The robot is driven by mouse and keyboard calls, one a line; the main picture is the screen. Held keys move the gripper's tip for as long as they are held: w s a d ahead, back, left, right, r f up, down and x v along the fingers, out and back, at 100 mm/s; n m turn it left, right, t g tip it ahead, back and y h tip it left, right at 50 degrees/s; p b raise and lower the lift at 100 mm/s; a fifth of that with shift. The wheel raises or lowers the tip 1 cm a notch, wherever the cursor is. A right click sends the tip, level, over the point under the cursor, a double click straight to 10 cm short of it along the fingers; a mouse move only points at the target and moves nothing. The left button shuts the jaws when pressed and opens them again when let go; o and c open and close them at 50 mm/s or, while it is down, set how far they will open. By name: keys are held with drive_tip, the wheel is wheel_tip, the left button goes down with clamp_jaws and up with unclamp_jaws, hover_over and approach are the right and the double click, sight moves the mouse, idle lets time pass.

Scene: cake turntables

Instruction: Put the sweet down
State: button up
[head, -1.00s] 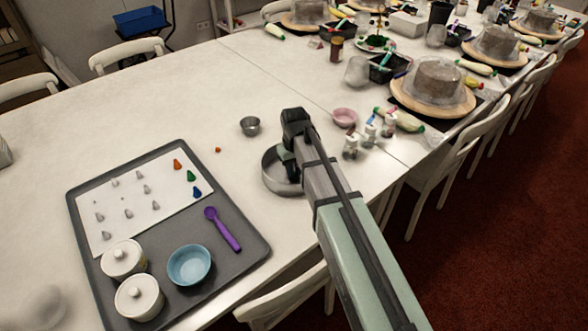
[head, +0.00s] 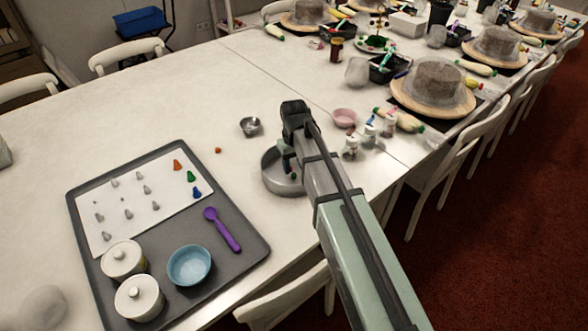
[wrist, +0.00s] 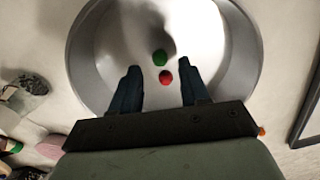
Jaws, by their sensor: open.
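My gripper (wrist: 160,88) is open above the round metal pan (wrist: 82,62), its two dark fingers apart and pointing into it. In the wrist view, a red sweet (wrist: 167,77) lies between the fingertips and a green sweet (wrist: 160,57) just beyond it. Both appear inside the pan; I cannot tell whether the red one touches its floor. In the head view my gripper (head: 288,160) partly covers the pan (head: 280,186), and the sweets are hidden. An orange sweet (head: 218,150) lies on the table left of the pan.
A grey tray (head: 250,250) with a white sheet, purple spoon (head: 222,228), blue bowl (head: 189,265) and lidded pots is at left. A small metal cup (head: 251,127) stands behind the pan. A pink bowl (head: 344,117) and small jars (head: 351,147) are at right.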

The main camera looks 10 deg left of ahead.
sight(294, 173)
wheel_tip(294, 173, up, 10)
drive_tip(key=shift+f, duration=0.25)
drive_tip(key=shift+w, duration=0.1)
idle(0.5)
